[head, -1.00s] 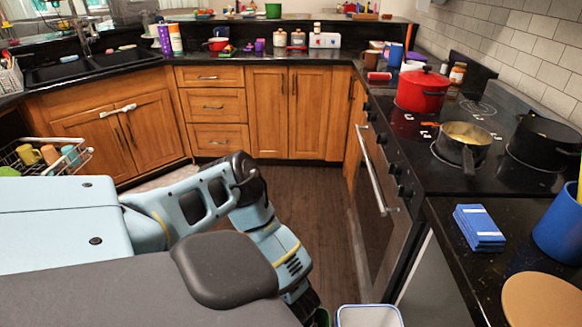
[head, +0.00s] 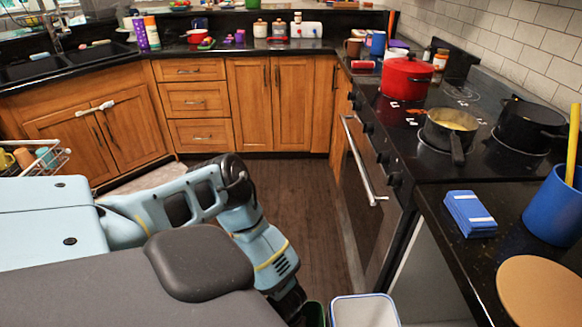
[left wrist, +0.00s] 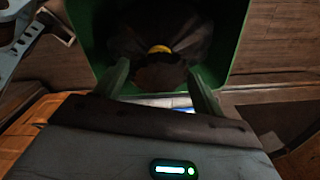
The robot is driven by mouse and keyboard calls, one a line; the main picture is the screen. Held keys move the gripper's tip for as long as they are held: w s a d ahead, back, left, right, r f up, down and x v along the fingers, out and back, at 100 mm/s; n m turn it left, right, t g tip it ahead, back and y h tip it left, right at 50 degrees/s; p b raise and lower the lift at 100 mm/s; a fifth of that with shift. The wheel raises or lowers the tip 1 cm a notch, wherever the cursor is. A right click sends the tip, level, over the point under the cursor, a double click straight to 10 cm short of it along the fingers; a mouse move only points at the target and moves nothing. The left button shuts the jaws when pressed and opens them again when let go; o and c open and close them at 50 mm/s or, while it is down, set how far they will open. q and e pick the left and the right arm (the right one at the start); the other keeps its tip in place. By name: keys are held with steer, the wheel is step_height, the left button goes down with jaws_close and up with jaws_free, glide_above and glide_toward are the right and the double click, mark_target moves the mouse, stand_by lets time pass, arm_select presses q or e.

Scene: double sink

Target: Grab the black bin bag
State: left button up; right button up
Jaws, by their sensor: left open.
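The black bin bag (left wrist: 185,38) shows in the left wrist view, inside a green bin (left wrist: 88,30). It is gathered at a yellow tie (left wrist: 159,49), and its dark tuft points towards my gripper. My left gripper (left wrist: 162,82) is open, with one finger on each side of the tuft. I cannot tell whether the fingers touch it. In the head view my left arm reaches down to the bottom edge, where a sliver of the green bin (head: 314,313) shows. The bag and my left fingertips are out of sight there. My right gripper is not in view.
Wooden cabinets (head: 280,105) line the back. The middle floor is clear.

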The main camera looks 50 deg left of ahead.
arm_select(q)
steer(key=f, duration=0.1)
steer(key=f+b, duration=0.1)
steer(key=f, duration=0.3)
steer(key=shift+w+d, duration=0.25)
steer(key=shift+r, duration=0.1)
jaws_close()
